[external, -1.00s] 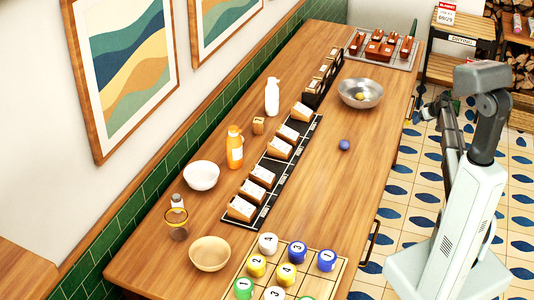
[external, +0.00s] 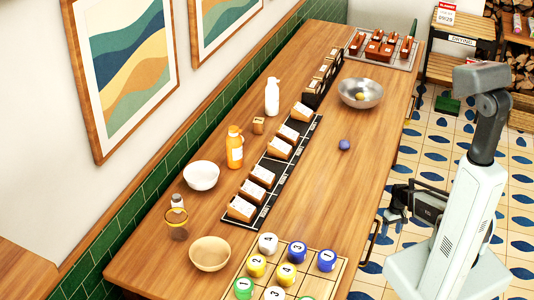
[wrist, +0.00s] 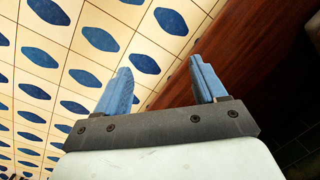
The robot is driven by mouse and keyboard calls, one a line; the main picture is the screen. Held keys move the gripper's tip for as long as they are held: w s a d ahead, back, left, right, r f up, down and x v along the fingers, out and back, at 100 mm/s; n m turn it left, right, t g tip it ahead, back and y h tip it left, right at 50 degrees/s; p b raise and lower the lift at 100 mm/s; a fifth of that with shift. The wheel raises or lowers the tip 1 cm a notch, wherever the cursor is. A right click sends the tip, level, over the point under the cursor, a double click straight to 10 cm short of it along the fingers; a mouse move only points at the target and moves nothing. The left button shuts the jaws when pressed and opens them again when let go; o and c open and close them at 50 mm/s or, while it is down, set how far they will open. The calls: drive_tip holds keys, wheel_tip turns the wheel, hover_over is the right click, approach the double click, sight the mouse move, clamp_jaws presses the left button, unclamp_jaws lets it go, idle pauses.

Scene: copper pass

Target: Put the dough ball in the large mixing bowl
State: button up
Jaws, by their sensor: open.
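A large metal mixing bowl (external: 346,98) stands on the wooden counter toward the far right. My gripper (external: 391,215) hangs beside the counter's right edge, over the floor, apart from both balls and the bowl. In the wrist view my gripper (wrist: 160,72) is open, its two blue fingers apart with nothing between them.
A white bowl (external: 201,176), a wooden bowl (external: 210,265), an orange bottle (external: 235,150) and a white bottle (external: 272,97) stand along the left. A black rack (external: 262,217) holds several brown blocks. Numbered cups sit on a board in front.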

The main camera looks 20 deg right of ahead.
drive_tip(key=s+a+f+g, duration=0.1)
drive_tip(key=s+a, duration=0.3)
drive_tip(key=s, duration=0.5)
drive_tip(key=s+a+f+g, duration=0.1)
drive_tip(key=s+a+g, duration=0.1)
drive_tip(key=s+a, duration=0.3)
drive_tip(key=s+a+f+g+h, duration=0.1)
drive_tip(key=s+a, duration=0.3)
drive_tip(key=s, duration=0.9)
drive_tip(key=shift+a+f+g, duration=0.15)
drive_tip(key=shift+f+g, duration=0.05)
drive_tip(key=shift+g, duration=0.6)
